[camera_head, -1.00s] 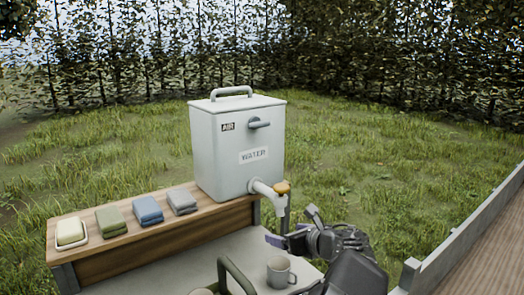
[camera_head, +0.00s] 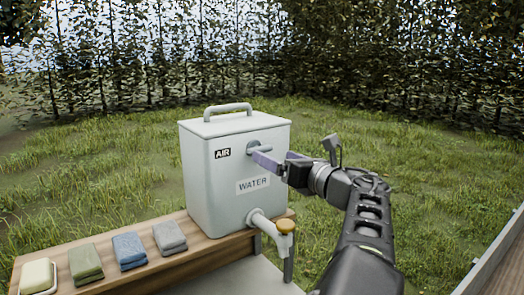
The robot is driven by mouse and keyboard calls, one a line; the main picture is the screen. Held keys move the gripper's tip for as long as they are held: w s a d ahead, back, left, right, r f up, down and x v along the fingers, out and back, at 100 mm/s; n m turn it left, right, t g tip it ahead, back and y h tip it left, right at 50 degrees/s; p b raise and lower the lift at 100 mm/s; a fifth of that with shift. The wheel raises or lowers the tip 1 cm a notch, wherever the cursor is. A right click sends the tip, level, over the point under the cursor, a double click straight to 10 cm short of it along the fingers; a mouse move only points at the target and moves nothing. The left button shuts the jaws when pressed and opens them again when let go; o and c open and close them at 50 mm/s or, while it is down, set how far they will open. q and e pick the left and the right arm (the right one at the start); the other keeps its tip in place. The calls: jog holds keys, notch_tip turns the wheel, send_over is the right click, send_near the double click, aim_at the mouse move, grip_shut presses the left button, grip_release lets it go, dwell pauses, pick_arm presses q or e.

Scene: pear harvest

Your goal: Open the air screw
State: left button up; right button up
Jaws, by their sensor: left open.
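The grey air screw (camera_head: 261,148) sticks out of the front of a pale grey water container, beside the AIR label (camera_head: 223,153). I cannot tell whether the finger touches the screw.
The water container (camera_head: 210,185) stands on a wooden bench (camera_head: 190,262). Soap (camera_head: 38,276) and folded cloths (camera_head: 129,250) lie to the left.

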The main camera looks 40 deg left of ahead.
aim_at(262, 151)
pick_arm(q)
jog(key=p+x, duration=0.1)
jog(key=x, duration=0.6)
jog(key=shift+c, duration=0.3)
jog(key=c, duration=1.1)
